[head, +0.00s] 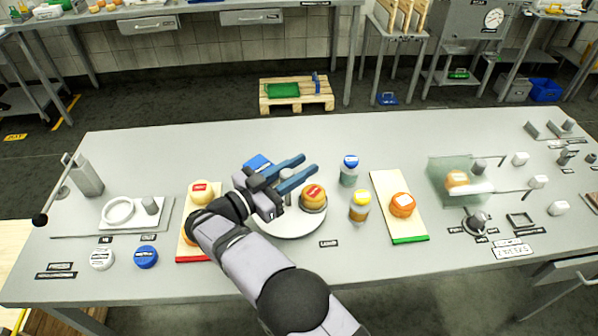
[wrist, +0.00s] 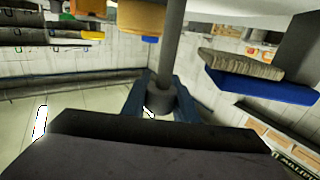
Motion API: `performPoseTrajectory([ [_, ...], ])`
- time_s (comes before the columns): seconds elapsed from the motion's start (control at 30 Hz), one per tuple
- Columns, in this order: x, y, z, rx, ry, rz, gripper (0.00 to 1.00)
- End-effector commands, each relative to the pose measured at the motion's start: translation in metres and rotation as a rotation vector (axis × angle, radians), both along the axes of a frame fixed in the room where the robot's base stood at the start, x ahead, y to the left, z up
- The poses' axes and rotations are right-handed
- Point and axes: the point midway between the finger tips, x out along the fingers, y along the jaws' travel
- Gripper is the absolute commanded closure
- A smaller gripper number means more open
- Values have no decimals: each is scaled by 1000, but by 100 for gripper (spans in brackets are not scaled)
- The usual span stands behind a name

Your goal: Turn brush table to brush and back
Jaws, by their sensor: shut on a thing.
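The brush table is a round white turntable (head: 290,226) near the middle of the bench. An orange cheese wheel with a red label (head: 313,193) sits at its right side. My gripper (head: 294,173) is over the turntable, its blue fingers pointing right. In the wrist view my gripper (wrist: 159,102) is shut on the grey knob of an upright post (wrist: 172,50). The brush (head: 257,162) shows as a blue patch behind my gripper, partly hidden. In the wrist view the brush (wrist: 258,88) has a blue back and grey-tan bristles, apart from my fingers.
A red-ended board (head: 185,240) with cheese stands left, partly behind my arm. A blue-capped jar (head: 349,172), a yellow-capped jar (head: 359,207) and a green-ended board (head: 410,238) stand right. A glass screen (head: 450,180) is farther right. The bench's back strip is clear.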

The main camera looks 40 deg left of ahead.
Motion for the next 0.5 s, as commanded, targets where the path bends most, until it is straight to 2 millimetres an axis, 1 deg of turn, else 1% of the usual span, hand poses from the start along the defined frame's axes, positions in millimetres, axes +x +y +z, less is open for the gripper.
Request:
performPoseTrajectory([
  [0.5,0,-1,2,0,-4,-29,100],
])
